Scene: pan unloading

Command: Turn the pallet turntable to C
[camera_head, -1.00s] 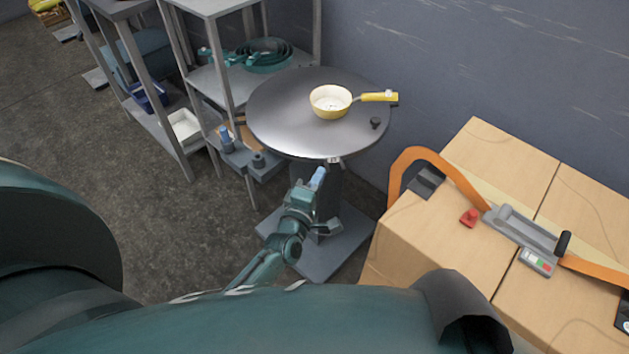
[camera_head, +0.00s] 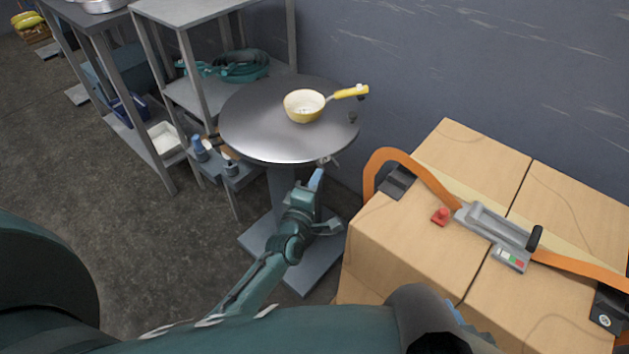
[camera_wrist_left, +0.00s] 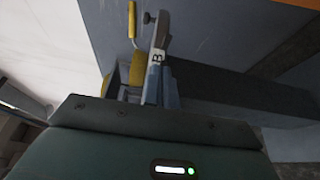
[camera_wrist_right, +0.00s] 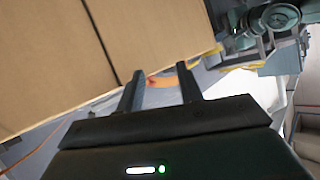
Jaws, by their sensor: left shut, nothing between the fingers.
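The turntable (camera_head: 250,139) is a round grey metal disc on a pedestal. A cream pan (camera_head: 304,106) with a yellow handle sits on it, handle pointing right.
Cartons (camera_head: 420,240) with an orange strap and grey tensioner (camera_head: 495,233) stand at right. A grey shelf (camera_head: 195,95) with teal coiled items (camera_head: 240,66) stands left of the turntable. A wall is close behind. Floor is free at lower left.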

